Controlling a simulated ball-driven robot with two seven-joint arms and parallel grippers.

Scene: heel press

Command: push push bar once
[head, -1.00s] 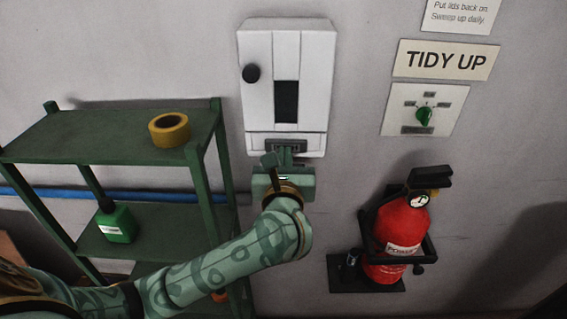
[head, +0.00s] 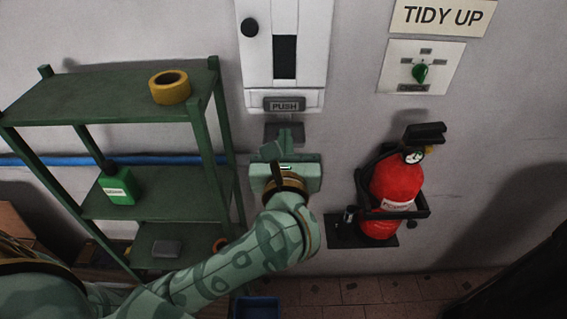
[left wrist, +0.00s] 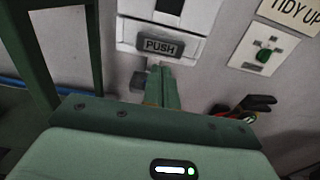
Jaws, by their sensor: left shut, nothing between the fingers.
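The push bar (head: 284,104) is a grey bar marked PUSH at the bottom of a white wall dispenser (head: 312,60). It shows whole in the head view, and in the left wrist view the push bar (left wrist: 160,46) is just beyond my fingertips. A dark grey piece (head: 285,131) is on the wall below it. My left gripper (head: 285,137) is shut and empty, pointing at the wall below the bar. In the head view there is a gap between the fingertips and the bar; in the wrist view I cannot tell the depth. My right gripper is not in view.
A green shelf (head: 110,97) with yellow tape (head: 169,87) and a green bottle (head: 118,187) stands left. A red fire extinguisher (head: 395,185) hangs right, below a green knob panel (head: 420,67). Wall between dispenser and extinguisher is clear.

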